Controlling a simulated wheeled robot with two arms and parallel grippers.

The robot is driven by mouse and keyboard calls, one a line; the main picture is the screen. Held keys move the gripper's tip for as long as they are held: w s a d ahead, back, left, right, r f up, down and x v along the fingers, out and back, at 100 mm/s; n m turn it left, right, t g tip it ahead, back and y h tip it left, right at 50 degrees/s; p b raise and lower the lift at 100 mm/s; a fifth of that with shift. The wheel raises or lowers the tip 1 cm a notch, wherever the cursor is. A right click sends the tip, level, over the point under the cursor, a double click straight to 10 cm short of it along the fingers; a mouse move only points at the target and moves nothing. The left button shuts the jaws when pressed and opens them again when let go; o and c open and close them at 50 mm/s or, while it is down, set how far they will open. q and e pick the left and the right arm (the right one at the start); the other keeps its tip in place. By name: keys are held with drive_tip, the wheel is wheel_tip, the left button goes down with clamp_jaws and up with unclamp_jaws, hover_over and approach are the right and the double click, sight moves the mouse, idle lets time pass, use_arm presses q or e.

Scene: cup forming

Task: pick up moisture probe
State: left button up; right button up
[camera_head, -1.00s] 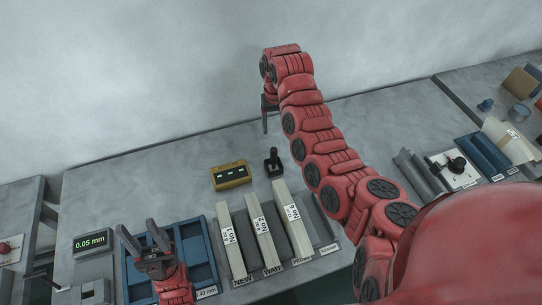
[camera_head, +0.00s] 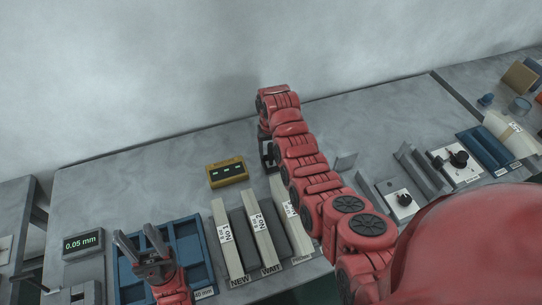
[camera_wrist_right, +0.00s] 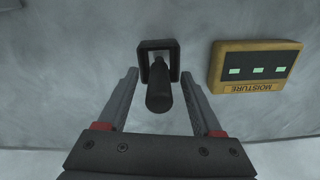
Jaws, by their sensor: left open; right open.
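The moisture probe (camera_wrist_right: 160,92) is a dark cylinder standing in a black square holder (camera_wrist_right: 146,62) in the right wrist view. My right gripper (camera_wrist_right: 160,73) is open, with one finger on each side of the probe and visible gaps to it. In the head view, my right arm hides most of the probe and holder (camera_head: 267,158). My left gripper (camera_head: 138,236) is open and empty above the blue tray (camera_head: 205,268) at the lower left.
A yellow moisture meter (camera_head: 227,172) stands beside the holder; it also shows in the right wrist view (camera_wrist_right: 254,66). Labelled grey racks with pale strips (camera_head: 262,240) lie in front. A small dial panel (camera_head: 403,200) is at the right. The table behind the meter is clear.

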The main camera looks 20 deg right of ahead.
drive_tip(key=shift+f, duration=0.9)
clamp_jaws()
